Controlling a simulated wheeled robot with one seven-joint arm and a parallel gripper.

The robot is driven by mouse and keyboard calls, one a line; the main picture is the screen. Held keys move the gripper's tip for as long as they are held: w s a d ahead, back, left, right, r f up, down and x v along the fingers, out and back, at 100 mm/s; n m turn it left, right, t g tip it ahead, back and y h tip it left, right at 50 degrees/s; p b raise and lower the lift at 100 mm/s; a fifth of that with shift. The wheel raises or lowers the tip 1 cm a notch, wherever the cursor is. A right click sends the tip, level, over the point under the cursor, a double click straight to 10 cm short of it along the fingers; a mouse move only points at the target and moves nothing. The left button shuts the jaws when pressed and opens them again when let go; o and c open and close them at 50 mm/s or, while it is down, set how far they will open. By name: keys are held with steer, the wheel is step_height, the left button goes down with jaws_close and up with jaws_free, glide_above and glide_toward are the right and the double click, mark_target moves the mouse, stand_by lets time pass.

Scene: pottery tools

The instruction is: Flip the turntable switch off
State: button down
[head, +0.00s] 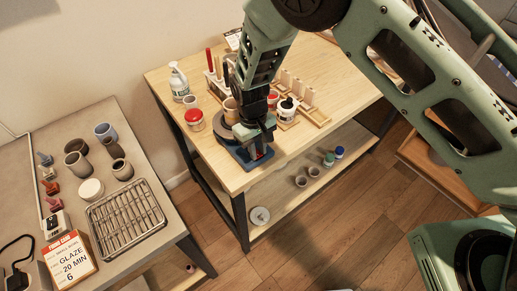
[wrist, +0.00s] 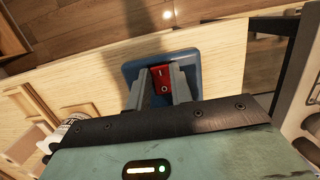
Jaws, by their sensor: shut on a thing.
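The turntable has a blue base (head: 238,158) near the front edge of the wooden table, with a grey round wheel (head: 221,126) behind my arm. In the wrist view, the blue base (wrist: 188,64) carries a red rocker switch (wrist: 161,73) with light marks on it. My gripper (head: 259,150) is down over the base in the head view. In the wrist view, my gripper's two fingers (wrist: 161,87) stand on either side of the red switch and are shut on it. My gripper hides most of the switch in the head view, and I cannot tell the switch's position for sure.
The table's right part (head: 345,88) is clear.

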steer(key=shift+w+a+g+h, duration=0.1)
steer(key=shift+w+g+h, duration=0.05)
steer(key=shift+g+h, duration=0.2)
steer(key=c, duration=1.2)
jaws_free()
steer(key=shift+c, duration=0.2)
steer(key=shift+r+b, duration=0.15)
steer(key=shift+b, duration=0.15)
steer(key=b+v, duration=0.5)
steer(key=v, duration=1.2)
steer(key=shift+w, duration=0.15)
steer(key=shift+w+r, duration=0.1)
